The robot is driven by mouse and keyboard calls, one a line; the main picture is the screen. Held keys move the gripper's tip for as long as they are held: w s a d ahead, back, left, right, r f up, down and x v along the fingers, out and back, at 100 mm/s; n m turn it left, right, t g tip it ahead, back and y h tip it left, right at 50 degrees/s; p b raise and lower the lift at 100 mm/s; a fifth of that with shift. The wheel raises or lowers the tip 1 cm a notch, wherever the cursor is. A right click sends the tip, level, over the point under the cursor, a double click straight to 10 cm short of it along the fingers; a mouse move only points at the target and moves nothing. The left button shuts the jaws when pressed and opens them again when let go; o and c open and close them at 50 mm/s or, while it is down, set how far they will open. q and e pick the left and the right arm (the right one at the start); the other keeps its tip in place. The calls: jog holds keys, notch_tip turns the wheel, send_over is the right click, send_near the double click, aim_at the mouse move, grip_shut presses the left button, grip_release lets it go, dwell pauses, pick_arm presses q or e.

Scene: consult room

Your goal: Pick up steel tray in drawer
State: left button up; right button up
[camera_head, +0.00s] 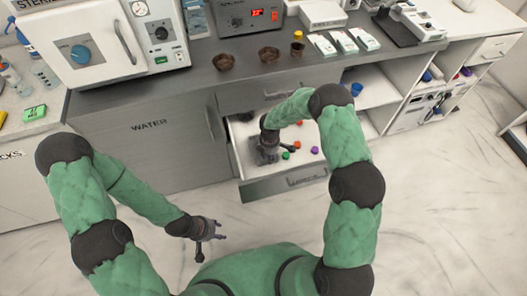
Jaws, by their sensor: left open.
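A drawer (262,190) in the grey cabinet is pulled open. Several small round coloured things (315,150), green, red and purple, lie on its pale floor. I cannot make out a steel tray in it; my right arm and gripper hide part of the inside. My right gripper (267,154) reaches down into the left part of the drawer, and its fingers are too dark and small to tell open from shut. My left gripper (208,238) is open and empty, low over the floor in front of the cabinet, apart from the drawer.
A white sterilizer (100,45) stands at the left. Open shelves (372,88) are right of the drawer. The marble floor in front is clear.

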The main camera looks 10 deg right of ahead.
notch_tip(320, 180, down, 5)
jog(key=shift+b, duration=1.25)
grip_shut()
